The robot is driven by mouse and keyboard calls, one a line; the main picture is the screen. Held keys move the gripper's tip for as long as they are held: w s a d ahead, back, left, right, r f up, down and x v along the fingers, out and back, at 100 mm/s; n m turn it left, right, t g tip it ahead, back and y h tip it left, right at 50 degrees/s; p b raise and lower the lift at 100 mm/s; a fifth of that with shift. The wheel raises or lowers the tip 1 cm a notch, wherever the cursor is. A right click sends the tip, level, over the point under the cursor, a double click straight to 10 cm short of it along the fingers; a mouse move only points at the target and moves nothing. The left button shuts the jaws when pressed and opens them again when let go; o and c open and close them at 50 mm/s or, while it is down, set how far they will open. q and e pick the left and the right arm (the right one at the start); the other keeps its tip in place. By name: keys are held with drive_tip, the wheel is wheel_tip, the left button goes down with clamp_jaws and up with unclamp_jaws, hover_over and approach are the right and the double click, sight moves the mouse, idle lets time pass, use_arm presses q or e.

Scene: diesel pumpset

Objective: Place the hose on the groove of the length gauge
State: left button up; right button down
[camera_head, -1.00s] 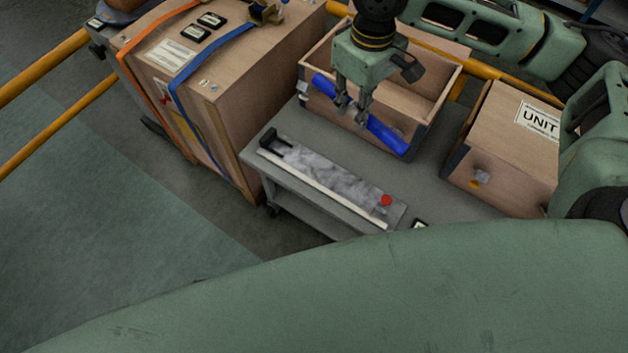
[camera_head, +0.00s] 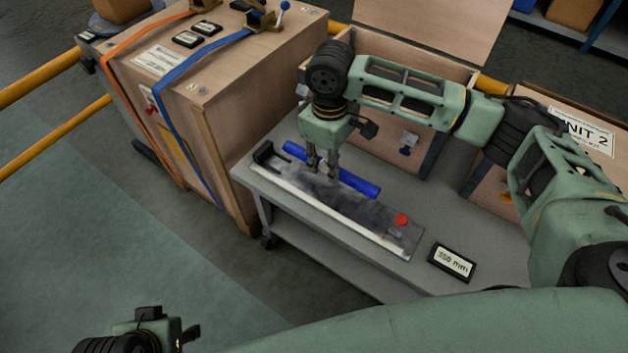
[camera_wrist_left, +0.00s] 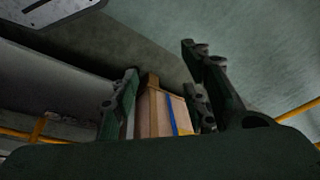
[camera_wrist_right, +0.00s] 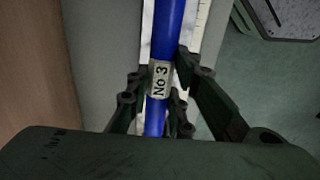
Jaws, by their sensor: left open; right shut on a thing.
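My right gripper (camera_head: 322,176) is shut on the blue hose (camera_head: 358,182) near its middle, at the "No 3" label (camera_wrist_right: 160,80). The hose is straight and roughly parallel to the length gauge (camera_head: 340,219). In the head view it shows along the gauge's back edge. In the right wrist view the gauge's pale scale strip (camera_wrist_right: 203,22) shows beside it. I cannot tell whether the hose touches the gauge. The gauge has a black end stop (camera_head: 266,154) and a red knob (camera_head: 401,220). My left gripper (camera_wrist_left: 165,100) is open and empty, away from the bench.
The gauge lies on a grey bench (camera_head: 400,195). A "350 mm" sign (camera_head: 452,262) stands near its right end. Behind is an open wooden box (camera_head: 375,150); a "UNIT 2" box (camera_head: 575,125) is at right. A large strapped crate (camera_head: 215,100) stands left.

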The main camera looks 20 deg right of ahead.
sight(315, 185)
drive_tip(key=shift+w+a+f, duration=0.35)
drive_tip(key=shift+a+f, duration=0.1)
drive_tip(key=shift+a, duration=0.15)
drive_tip(key=shift+w+a+f, duration=0.3)
drive_tip(key=shift+a+f, duration=0.1)
drive_tip(key=shift+a, duration=0.15)
drive_tip(key=shift+w+a+f+b, duration=0.15)
drive_tip(key=shift+a+f+b, duration=0.1)
drive_tip(key=shift+b, duration=0.1)
wheel_tip(315, 185, down, 4)
drive_tip(key=shift+r+b, duration=0.25)
drive_tip(key=shift+b, duration=0.45)
drive_tip(key=shift+f, duration=0.1)
use_arm(q)
drive_tip(key=w+d+r+t+h, duration=0.1)
drive_tip(key=w+d+r+t, duration=0.1)
drive_tip(key=w, duration=0.7)
drive_tip(key=d+t, duration=0.1)
drive_tip(key=t, duration=0.1)
drive_tip(key=shift+r+t, duration=0.15)
drive_tip(key=shift+t, duration=0.15)
